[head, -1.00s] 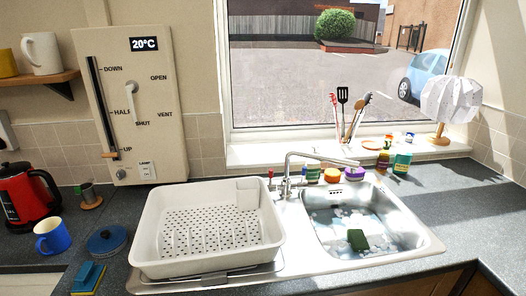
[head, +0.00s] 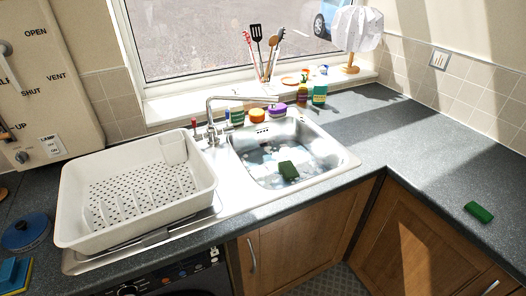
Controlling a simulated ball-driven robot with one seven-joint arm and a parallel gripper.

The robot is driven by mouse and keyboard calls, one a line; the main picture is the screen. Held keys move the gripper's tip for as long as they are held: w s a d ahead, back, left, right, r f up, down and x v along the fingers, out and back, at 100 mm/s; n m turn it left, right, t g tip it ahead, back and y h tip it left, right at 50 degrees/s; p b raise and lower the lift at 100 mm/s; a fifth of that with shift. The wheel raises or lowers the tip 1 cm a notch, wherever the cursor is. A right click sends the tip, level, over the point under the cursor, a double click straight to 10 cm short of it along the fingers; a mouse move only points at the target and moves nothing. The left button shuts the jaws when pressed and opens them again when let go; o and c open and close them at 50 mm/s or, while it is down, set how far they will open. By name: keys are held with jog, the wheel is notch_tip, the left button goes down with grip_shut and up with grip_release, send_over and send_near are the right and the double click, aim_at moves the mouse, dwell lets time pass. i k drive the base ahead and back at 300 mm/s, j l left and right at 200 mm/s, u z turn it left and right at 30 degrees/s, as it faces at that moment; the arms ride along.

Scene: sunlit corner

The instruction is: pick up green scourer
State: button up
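A flat green scourer-like block (head: 479,212) lies on the dark worktop at the right, near its front edge. A second dark green block (head: 288,171) sits in the steel sink (head: 336,148) among suds and water. I cannot tell from this distance which of the two is a plain scourer and which is a sponge. My gripper is not in view.
A white dish rack (head: 205,196) stands on the drainer left of the sink. Bottles, an orange pot (head: 257,115) and a purple pot (head: 277,109) line the sink's back. A blue-lidded pot (head: 27,231) is at the left. The right worktop (head: 420,140) is mostly clear.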

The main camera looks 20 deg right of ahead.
aim_at(482, 215)
jog(key=z, duration=1.5)
jog(key=l+u, duration=0.9)
jog(key=l, duration=0.2)
